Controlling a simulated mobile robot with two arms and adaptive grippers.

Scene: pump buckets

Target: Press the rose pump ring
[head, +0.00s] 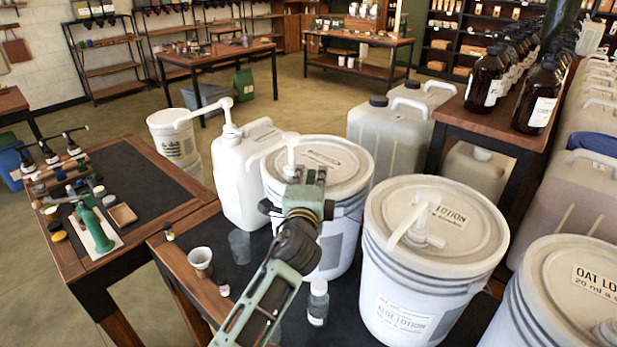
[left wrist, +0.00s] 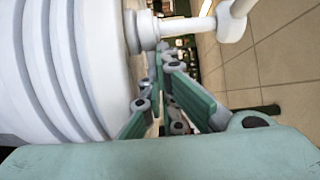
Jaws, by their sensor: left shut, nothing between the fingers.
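A white bucket (head: 345,170) with bands around its wall stands near the middle, its lid label too small to read. Its white pump (head: 290,150) rises from the lid with a spout pointing left. I cannot read the word rose on any label. My left gripper (head: 312,177) is shut and empty, in front of this bucket near its lid and beside the pump; it hides part of the lid. In the left wrist view the fingers (left wrist: 168,90) are close beside the bucket wall (left wrist: 70,70). The white pump collar and stem (left wrist: 150,28) lie beyond the fingertips; contact cannot be told. My right gripper is out of view.
A lotion bucket (head: 425,270) and an oat lotion bucket (head: 560,310) stand to the right. A white pump jug (head: 245,180) is at left. A small clear bottle (head: 318,303), a cup (head: 200,262) and a clear beaker (head: 240,245) stand in front.

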